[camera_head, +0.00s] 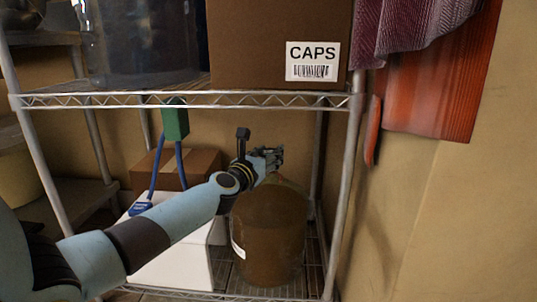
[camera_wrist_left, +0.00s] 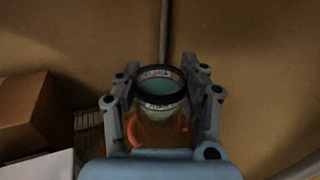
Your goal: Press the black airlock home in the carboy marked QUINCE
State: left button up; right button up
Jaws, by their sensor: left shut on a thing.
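A brown, see-through carboy (camera_head: 270,235) stands on the lower wire shelf. A white label shows edge-on at its left side; I cannot read it. My left gripper (camera_head: 268,158) is over the carboy's top in the head view. In the wrist view my left gripper (camera_wrist_left: 162,100) is shut on a round, black-rimmed piece, the airlock (camera_wrist_left: 160,73), with a teal inside and a pale band with small, unclear lettering. Orange-red marks show below it, between the fingers. The fingers hide the airlock in the head view, and I cannot tell how deep it sits. My right gripper is out of view.
The upper shelf edge (camera_head: 200,99) runs above my gripper, with a CAPS box (camera_head: 270,40) on it. A cardboard box (camera_head: 190,165) and white box (camera_head: 175,270) stand left of the carboy.

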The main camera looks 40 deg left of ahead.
pick_arm(q)
jog(key=shift+s+f, duration=0.1)
jog(key=shift+f, duration=0.25)
dwell(0.8)
jog(key=shift+r, duration=0.15)
dwell(0.5)
jog(key=o, duration=1.2)
jog(key=shift+c, duration=0.2)
jog(key=shift+o, duration=0.9)
jog(key=shift+r, duration=0.1)
jog(key=s+d, duration=0.2)
jog(key=s, duration=0.9)
jog(key=shift+s, duration=0.35)
